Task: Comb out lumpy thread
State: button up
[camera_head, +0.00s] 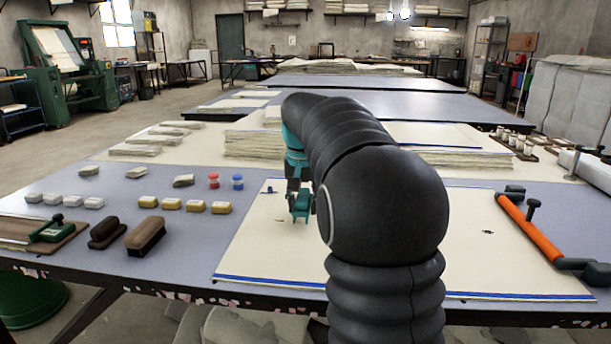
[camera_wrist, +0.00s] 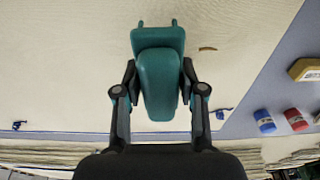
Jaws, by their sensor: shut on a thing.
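A cream cloth (camera_head: 255,255) with blue edge stripes lies flat on the table; it fills much of the wrist view (camera_wrist: 60,60). My gripper (camera_wrist: 158,80) is shut on a teal tool (camera_wrist: 158,50) with two short prongs at its far end. In the head view my gripper (camera_head: 298,188) and the teal tool (camera_head: 300,207) are over the cloth's left part. I cannot tell whether the tool touches the cloth. A small brown thread mark (camera_head: 279,220) lies near the tool, and in the wrist view (camera_wrist: 207,49) right of the prongs. A dark lump (camera_head: 488,231) lies far right.
Left of the cloth are yellow blocks (camera_head: 196,205), red (camera_head: 213,181) and blue (camera_head: 237,182) spools, brushes (camera_head: 145,236) and a green-handled tool (camera_head: 52,229). An orange bar (camera_head: 530,232) lies along the right. My arm hides the cloth's middle.

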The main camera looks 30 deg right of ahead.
aim_at(272, 219)
jog(key=shift+d+r, duration=0.2)
jog(key=shift+r, duration=0.6)
jog(key=shift+r+p, duration=0.35)
jog(key=shift+r, duration=1.75)
jog(key=shift+f, duration=0.2)
jog(key=shift+s+f+b, duration=0.1)
jog(key=shift+f+b, duration=1.6)
jog(key=shift+f, duration=1.15)
jog(key=shift+f+b, duration=0.6)
jog(key=shift+f, duration=0.45)
jog(key=shift+a+r, duration=0.1)
jog(key=shift+a, duration=0.05)
jog(key=shift+w+a+r+p, duration=0.1)
jog(key=shift+w+a+p, duration=0.35)
jog(key=shift+a, duration=0.15)
jog(key=shift+w+a+r+p, duration=0.1)
jog(key=shift+w+a+p, duration=0.35)
jog(key=shift+a, duration=0.15)
jog(key=shift+w+a+f+p, duration=0.15)
jog(key=shift+w+a+p, duration=0.5)
jog(key=shift+a, duration=0.45)
jog(key=shift+w+a+f+p, duration=0.1)
jog(key=shift+w+a+p, duration=0.35)
jog(key=shift+w+a, duration=0.45)
jog(key=shift+s+a+f, duration=0.1)
jog(key=shift+s, duration=0.1)
